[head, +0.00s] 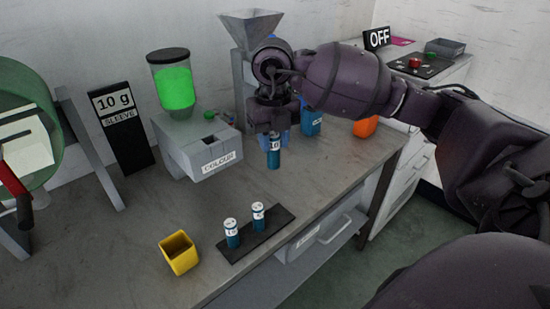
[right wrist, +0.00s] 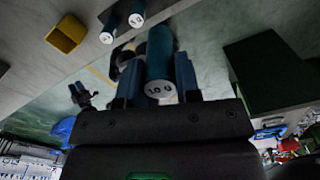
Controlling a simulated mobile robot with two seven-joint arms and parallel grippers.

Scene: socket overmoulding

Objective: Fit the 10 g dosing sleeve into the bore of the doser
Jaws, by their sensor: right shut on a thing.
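My right gripper (head: 275,130) is shut on a teal dosing sleeve (head: 274,158) and holds it upright above the bench, right of the doser. The pale end cap of this sleeve (right wrist: 164,88) reads "10 G" in the right wrist view, between the fingers. The doser (head: 202,152) is a grey box labelled COLOUR with a hopper of green granules; a dark opening shows on its top, partly in shadow. Two more teal sleeves, one on the left (head: 232,234) and one on the right (head: 258,217), stand in a black rack. My left gripper cannot be made out.
A yellow cup (head: 179,252) stands left of the black rack (head: 278,229). A "10 g SLEEVE" sign (head: 120,130) stands behind, left of the doser. A grey machine with a funnel (head: 250,28), a blue container (head: 311,124) and an orange one (head: 365,127) are farther right. Bench before the doser is clear.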

